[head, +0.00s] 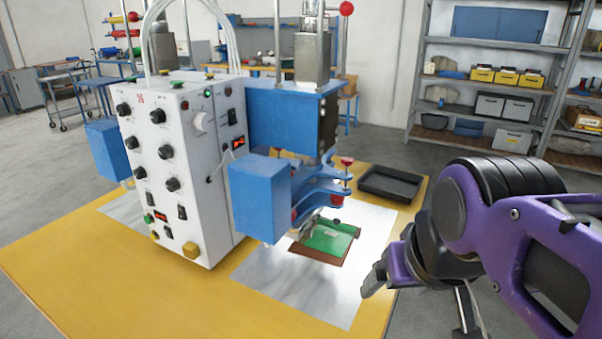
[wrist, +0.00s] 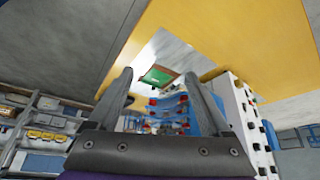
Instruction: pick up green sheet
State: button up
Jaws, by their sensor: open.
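The green sheet (head: 328,240) lies flat on a brown board (head: 318,253) on the silver plate (head: 258,279), partly under the blue clamp arms of the welding machine. It also shows in the wrist view (wrist: 160,76), beyond and between my fingertips. My gripper is open and empty; its two fingers (wrist: 163,80) stand wide apart in the wrist view. In the head view my arm is at the right, to the right of the plate and apart from the sheet. The arm hides part of my gripper there.
The white control box (head: 175,165) and blue welding head (head: 290,115) stand left of and behind the sheet. A black tray (head: 390,186) sits at the back right of the yellow table (head: 75,265). Shelves (head: 490,95) stand behind. The plate's right part is clear.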

aim_at(326, 237)
jog(key=i+l+u, duration=0.15)
jog(key=u, duration=0.65)
jog(key=i+l+u, duration=0.2)
jog(key=l, duration=0.2)
jog(key=l+u, duration=0.25)
jog(key=l, duration=0.15)
jog(key=i, duration=0.05)
